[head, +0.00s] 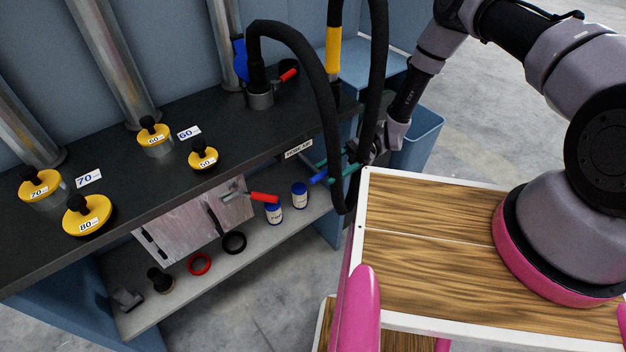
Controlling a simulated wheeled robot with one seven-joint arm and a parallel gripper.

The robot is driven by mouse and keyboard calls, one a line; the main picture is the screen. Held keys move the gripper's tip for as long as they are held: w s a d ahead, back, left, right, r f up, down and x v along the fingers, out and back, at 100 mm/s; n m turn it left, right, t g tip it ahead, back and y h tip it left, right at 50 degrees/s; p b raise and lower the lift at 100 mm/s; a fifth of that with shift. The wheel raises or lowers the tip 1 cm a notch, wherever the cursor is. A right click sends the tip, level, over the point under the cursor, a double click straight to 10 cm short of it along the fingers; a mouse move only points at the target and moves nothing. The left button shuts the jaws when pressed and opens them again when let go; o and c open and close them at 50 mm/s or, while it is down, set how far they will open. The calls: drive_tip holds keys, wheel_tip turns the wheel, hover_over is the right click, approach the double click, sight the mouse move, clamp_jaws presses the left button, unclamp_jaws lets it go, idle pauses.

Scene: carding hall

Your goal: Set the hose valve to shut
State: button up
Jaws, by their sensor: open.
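A black hose (318,85) rises from a metal fitting (261,99) at the back of the dark bench, loops over and hangs down past its right end. A red lever (289,75) sticks out beside that fitting. A blue handle (319,177) shows low at the bench's right end, beside the hanging hose and below a small white label (299,148). I cannot tell which handle is the hose valve's. My gripper (336,168) is open at the bench's right end, close to the blue handle. The hose partly hides its fingers, and contact cannot be told.
Yellow-topped weights (88,215) stand on the bench. A second hose (376,75) hangs near my arm. A blue bin (420,138) stands behind my gripper.

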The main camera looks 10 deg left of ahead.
sight(312, 181)
drive_tip(key=x, duration=0.6)
drive_tip(key=shift+s, duration=0.1)
clamp_jaws()
drive_tip(key=shift+a, duration=0.1)
idle(1.2)
